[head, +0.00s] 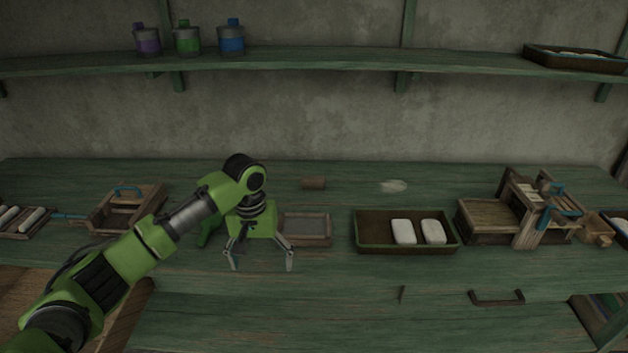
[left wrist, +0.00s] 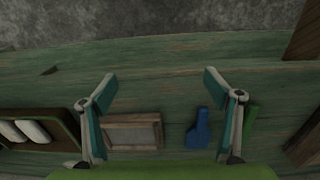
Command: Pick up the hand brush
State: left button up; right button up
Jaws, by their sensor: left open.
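A small blue object (left wrist: 198,130) with a narrow neck and a wider body lies on the green bench in the left wrist view. It looks like the hand brush, but its bristles cannot be made out. In the head view it is not clearly visible, probably hidden behind my gripper. My left gripper (head: 262,266) is open and empty, pointing down over the bench. In the left wrist view the gripper (left wrist: 160,80) has its fingers spread, with the blue object close to the right finger. My right gripper is in no view.
A shallow wooden tray (head: 307,228) sits beside the gripper, and a green object (head: 206,232) lies on its other side. A dark tray (head: 405,247) with white blocks and a wooden loom (head: 490,219) stand to the right. A wooden box (head: 150,200) stands left.

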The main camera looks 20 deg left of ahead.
aim_at(307, 183)
jog(key=i, duration=1.45)
